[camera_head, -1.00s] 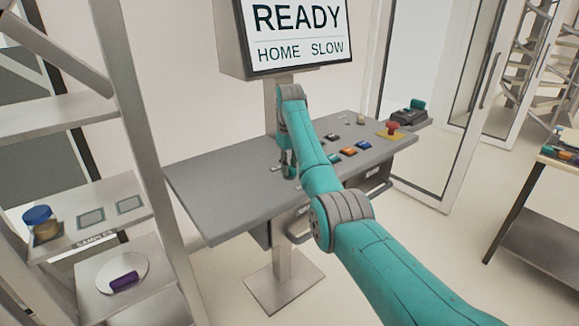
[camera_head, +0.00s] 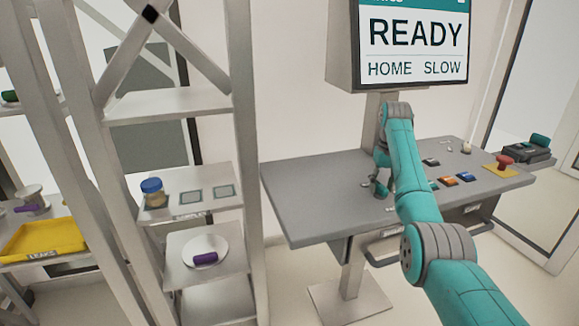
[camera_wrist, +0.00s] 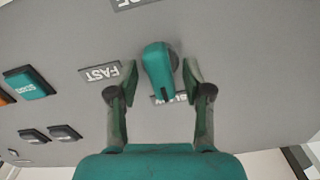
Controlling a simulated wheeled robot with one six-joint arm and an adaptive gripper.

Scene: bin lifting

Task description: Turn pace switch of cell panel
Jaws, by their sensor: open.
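The cell panel (camera_head: 310,185) is a grey slanted desk. In the wrist view, its teal pace switch (camera_wrist: 157,72) is a knob between a FAST label (camera_wrist: 100,73) and a partly hidden SLOW label (camera_wrist: 178,97). The knob's narrow end points towards the SLOW side. My gripper (camera_wrist: 158,80) is open, with one finger on each side of the knob; I cannot tell whether either touches it. In the head view, my gripper (camera_head: 380,187) is low over the panel and the knob is not clearly visible. The screen (camera_head: 415,45) reads READY, HOME, SLOW.
Blue and orange buttons (camera_head: 448,181) and a red mushroom button (camera_head: 505,162) are right of my arm. A shelf rack (camera_head: 243,150) stands left, holding a blue-lidded jar (camera_head: 152,192). The panel's left part is bare.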

